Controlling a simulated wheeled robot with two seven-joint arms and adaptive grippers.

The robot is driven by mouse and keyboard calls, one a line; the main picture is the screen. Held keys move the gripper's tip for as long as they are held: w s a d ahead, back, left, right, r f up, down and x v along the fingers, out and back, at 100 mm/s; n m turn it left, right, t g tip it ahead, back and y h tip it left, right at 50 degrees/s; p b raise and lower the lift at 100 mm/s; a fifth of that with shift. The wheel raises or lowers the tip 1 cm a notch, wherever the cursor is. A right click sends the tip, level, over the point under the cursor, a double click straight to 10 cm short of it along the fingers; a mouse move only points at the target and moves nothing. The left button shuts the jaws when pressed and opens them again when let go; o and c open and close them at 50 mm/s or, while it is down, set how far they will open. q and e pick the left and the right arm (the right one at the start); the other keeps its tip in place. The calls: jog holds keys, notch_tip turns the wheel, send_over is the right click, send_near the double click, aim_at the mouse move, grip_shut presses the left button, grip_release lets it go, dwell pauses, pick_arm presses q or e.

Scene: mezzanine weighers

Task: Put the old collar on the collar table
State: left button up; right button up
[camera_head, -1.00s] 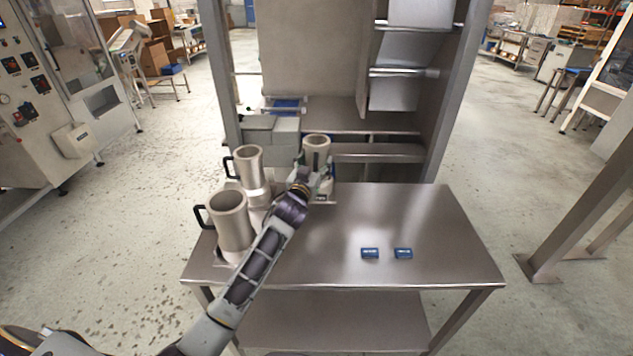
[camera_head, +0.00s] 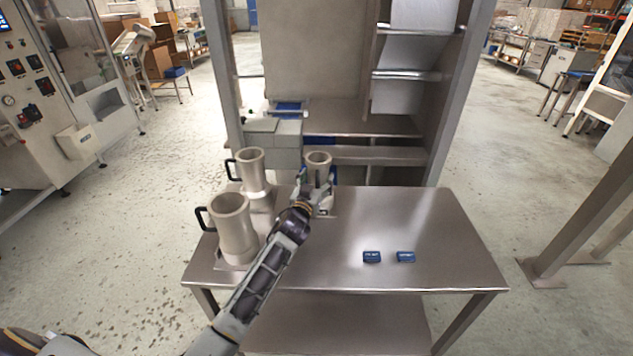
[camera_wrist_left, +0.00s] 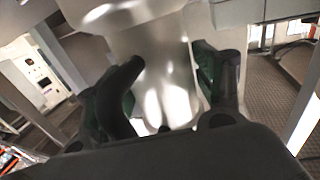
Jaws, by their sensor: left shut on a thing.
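Three grey metal collars, shaped like tall mugs, are at the left part of the steel table (camera_head: 440,225). The front-left collar (camera_head: 233,228) and the collar behind it (camera_head: 251,172) stand upright with black handles to the left. My left gripper (camera_head: 319,197) is shut on the third collar (camera_head: 318,162), at the right of the group. In the left wrist view this collar (camera_wrist_left: 165,75) is shiny, with a dark curved handle (camera_wrist_left: 122,98) between the fingers. Its base is mostly hidden by my gripper; I cannot tell whether it touches the table. My right gripper is out of view.
Two small blue labels (camera_head: 371,257) (camera_head: 405,257) lie on the table's front half; their text is too small to read. A tall metal frame with shelves (camera_head: 405,75) stands behind the table. The table's right side is clear.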

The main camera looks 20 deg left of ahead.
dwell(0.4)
pick_arm(q)
jog(key=o, duration=1.4)
jog(key=shift+f, duration=0.1)
jog(key=shift+s, duration=0.75)
jog(key=s+b, duration=0.1)
jog(key=s, duration=0.9)
jog(key=shift+s, duration=0.25)
jog(key=shift+d, duration=0.1)
